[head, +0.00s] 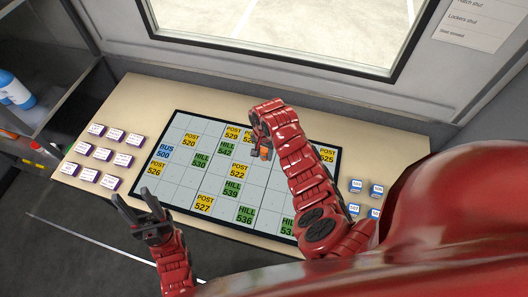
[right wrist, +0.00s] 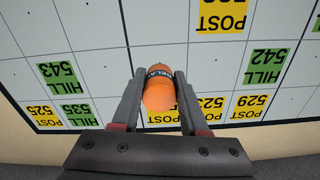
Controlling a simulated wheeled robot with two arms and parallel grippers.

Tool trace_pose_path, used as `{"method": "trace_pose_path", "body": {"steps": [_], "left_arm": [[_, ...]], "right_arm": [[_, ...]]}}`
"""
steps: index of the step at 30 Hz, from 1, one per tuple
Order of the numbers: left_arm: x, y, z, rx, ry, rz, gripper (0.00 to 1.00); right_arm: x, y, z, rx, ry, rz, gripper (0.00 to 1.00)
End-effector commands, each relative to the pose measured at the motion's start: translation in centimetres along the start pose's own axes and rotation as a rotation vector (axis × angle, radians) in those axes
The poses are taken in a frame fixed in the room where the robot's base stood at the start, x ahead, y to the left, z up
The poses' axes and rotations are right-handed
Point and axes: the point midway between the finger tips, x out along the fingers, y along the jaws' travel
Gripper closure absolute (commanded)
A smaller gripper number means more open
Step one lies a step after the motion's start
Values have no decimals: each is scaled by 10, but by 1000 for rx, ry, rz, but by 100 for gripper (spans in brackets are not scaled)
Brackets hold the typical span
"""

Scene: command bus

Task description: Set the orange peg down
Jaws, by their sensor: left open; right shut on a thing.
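The orange peg (right wrist: 159,92) has a dark band with white letters. In the right wrist view it sits between the two fingers of my right gripper (right wrist: 159,90), which is shut on it. In the head view the peg (head: 264,153) is a small orange shape under my right gripper (head: 258,148), over the upper middle of the grid board (head: 185,172). I cannot tell whether the peg touches the board. My left gripper (head: 143,218) is open and empty near the board's lower left corner.
The board carries yellow POST and green HILL labels and a blue BUS label (head: 164,151). Purple-edged blocks (head: 97,129) stand left of it, blue-edged blocks (head: 376,190) right of it. My right arm covers part of the board. Several squares are bare.

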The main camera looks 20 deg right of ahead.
Motion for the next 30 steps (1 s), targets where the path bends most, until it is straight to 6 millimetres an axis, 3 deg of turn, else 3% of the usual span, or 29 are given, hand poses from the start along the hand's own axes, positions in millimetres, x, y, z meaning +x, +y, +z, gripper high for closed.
{"method": "trace_pose_path", "body": {"steps": [5, 6, 11, 23, 29, 30], "left_arm": [[-2, 0, 0, 0, 0, 0, 50], [-2, 0, 0, 0, 0, 0, 50], [-2, 0, 0, 0, 0, 0, 50], [-3, 0, 0, 0, 0, 0, 50], [-12, 1, 2, 0, 0, 0, 50], [-10, 0, 2, 0, 0, 0, 50]], "right_arm": [[3, 0, 0, 1, 0, 0, 100], [3, 0, 0, 1, 1, 0, 53], [2, 0, 0, 1, 1, -1, 26], [-4, -1, 0, 0, 1, -3, 26], [-30, -1, -2, 1, 8, -7, 26], [-43, -1, -2, 1, 5, -6, 26]]}}
